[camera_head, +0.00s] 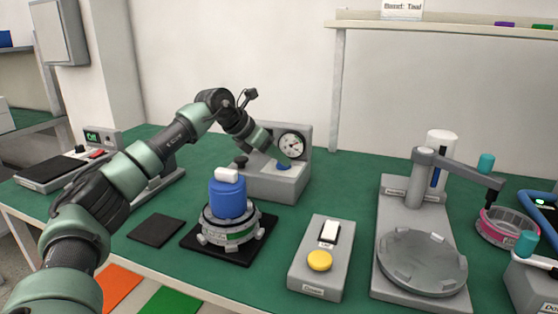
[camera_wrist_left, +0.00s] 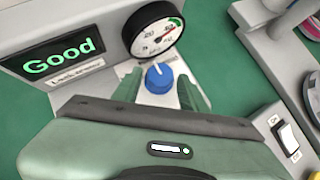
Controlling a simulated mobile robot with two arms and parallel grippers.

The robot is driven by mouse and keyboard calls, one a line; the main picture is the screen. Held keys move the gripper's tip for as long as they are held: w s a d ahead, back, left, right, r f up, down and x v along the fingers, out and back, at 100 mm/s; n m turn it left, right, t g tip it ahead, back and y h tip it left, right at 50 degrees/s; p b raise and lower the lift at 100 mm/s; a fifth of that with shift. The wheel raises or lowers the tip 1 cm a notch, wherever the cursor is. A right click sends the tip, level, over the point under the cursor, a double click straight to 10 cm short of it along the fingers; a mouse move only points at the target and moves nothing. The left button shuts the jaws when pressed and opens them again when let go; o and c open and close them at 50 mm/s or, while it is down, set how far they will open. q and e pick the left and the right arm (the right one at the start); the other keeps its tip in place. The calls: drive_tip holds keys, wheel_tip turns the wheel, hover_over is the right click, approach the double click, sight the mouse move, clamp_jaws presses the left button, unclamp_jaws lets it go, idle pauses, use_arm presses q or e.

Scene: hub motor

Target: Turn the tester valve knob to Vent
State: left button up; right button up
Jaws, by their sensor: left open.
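The tester (camera_head: 265,183) is a grey box with a round white gauge (camera_head: 292,144), and it stands toward the back of the green bench. Its blue valve knob (camera_head: 283,165) sits on the pale front ledge. In the left wrist view, the knob (camera_wrist_left: 159,78) has a white pointer mark facing up toward the gauge (camera_wrist_left: 153,30). My left gripper (camera_wrist_left: 161,92) is open, with one green finger on each side of the knob. I cannot tell whether the fingers touch it. In the head view, this gripper (camera_head: 281,157) is over the knob. The lettering around the knob is not readable.
A screen reading "Good" (camera_wrist_left: 50,57) is left of the gauge. A blue-topped hub motor (camera_head: 228,200) stands on a black pad in front of the tester. A switch box with a yellow button (camera_head: 319,260) and a grey press stand (camera_head: 400,205) are to the right.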

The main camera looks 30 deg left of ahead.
use_arm(q)
drive_tip(key=shift+w+d+f, duration=0.15)
drive_tip(key=shift+w+f, duration=0.25)
drive_tip(key=shift+f, duration=0.1)
clamp_jaws()
